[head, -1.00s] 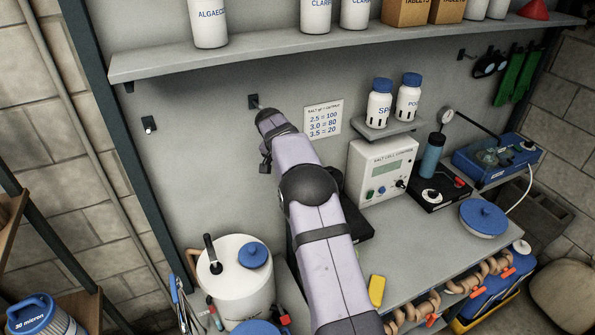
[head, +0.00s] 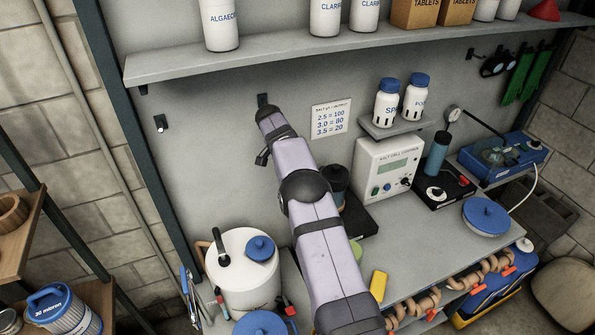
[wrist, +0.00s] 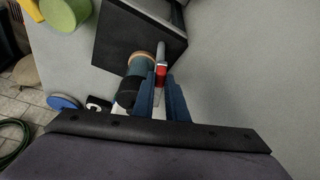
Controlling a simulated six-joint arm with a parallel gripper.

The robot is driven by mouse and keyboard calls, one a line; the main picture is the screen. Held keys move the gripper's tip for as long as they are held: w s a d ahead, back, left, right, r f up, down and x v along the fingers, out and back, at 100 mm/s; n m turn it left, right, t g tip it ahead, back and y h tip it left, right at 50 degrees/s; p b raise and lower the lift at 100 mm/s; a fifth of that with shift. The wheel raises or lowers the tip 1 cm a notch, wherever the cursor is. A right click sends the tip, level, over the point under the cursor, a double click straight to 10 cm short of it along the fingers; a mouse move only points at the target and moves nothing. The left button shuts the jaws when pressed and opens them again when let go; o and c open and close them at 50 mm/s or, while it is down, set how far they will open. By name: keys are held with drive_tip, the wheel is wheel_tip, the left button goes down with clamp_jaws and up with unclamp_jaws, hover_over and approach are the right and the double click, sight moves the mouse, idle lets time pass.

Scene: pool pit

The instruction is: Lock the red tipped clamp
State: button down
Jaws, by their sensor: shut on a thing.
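In the wrist view my gripper (wrist: 160,97) has two narrow blue fingers close together. Between their tips is the red tip (wrist: 161,74) of the clamp, with a pale metal part just beyond it. The fingers are shut on this red tip. It lies beside a cylinder with a tan rim and blue-grey and black bands (wrist: 135,78), close to a dark plate (wrist: 140,35). The rest of the clamp is mostly hidden by the fingers and the cylinder. In the head view my arm hides the gripper and the clamp.
In the head view, a dark fixture (head: 336,180) stands close behind my arm on the bench. The salt cell control box (head: 388,167) is to its right. A yellow block (head: 378,285) lies near the front edge.

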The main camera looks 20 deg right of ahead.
drive_tip(key=c, duration=1.8)
unclamp_jaws()
drive_tip(key=shift+o, duration=0.2)
drive_tip(key=shift+a+r+b, duration=0.2)
drive_tip(key=shift+r+b, duration=0.2)
drive_tip(key=b+v, duration=0.2)
drive_tip(key=v, duration=0.4)
drive_tip(key=shift+r, duration=0.35)
drive_tip(key=shift+s, duration=0.1)
